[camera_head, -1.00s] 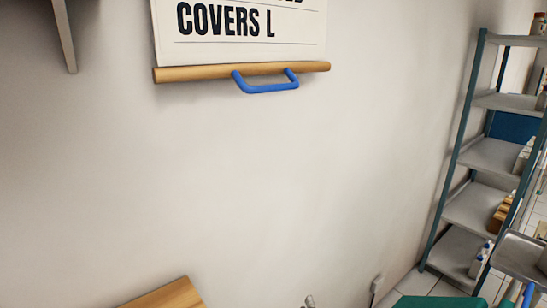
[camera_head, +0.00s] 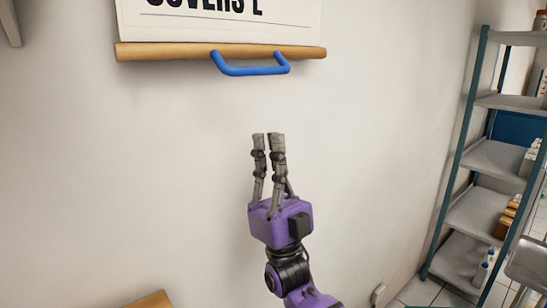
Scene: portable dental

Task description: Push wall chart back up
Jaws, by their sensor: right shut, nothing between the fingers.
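The lower end of the white wall chart (camera_head: 290,22) hangs at the top of the head view, with part of its black lettering showing. Its upper part is out of view. A wooden bar (camera_head: 170,52) runs along its bottom edge, with a blue handle (camera_head: 250,71) fixed below it. My right gripper (camera_head: 268,136) points up below the handle, apart from it. Its fingers are close together and hold nothing. My left gripper is not in view.
A metal shelf rack (camera_head: 455,170) with bottles and boxes stands at the right. A wooden surface (camera_head: 150,301) shows at the bottom left. The wall between the chart and my gripper is bare.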

